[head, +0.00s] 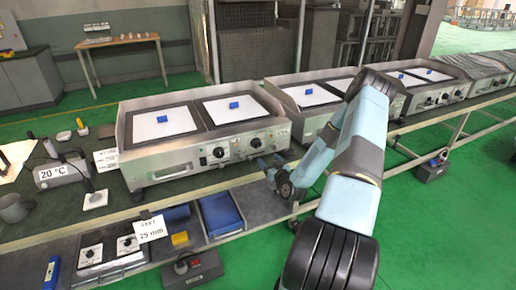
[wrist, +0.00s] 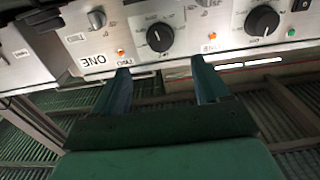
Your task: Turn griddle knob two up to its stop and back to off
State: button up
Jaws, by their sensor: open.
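The griddle (head: 165,165) has a steel front panel with black dial knobs, one of them a left knob (head: 219,152). In the wrist view the panel appears upside down. One black knob (wrist: 160,37) lies beyond the gap between my fingertips, and another black knob (wrist: 262,22) is to its right. A tag reading ONE (wrist: 93,61) is left of the first knob; smaller labels are hard to read. My gripper (wrist: 160,67) is open and empty, its two blue fingers apart and short of the panel. My gripper also shows in the head view (head: 272,168), in front of the panel's right end.
More griddles (head: 310,97) stand along the bench to the right. A blue tray (head: 220,213) and a panel with two dials (head: 110,250) lie on the lower shelf. A 20 °C meter (head: 60,172) stands at the left. The green floor at right is mostly clear.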

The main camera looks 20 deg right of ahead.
aim_at(258, 146)
jog(key=w, duration=1.2)
jog(key=shift+w, duration=0.15)
jog(key=c, duration=1)
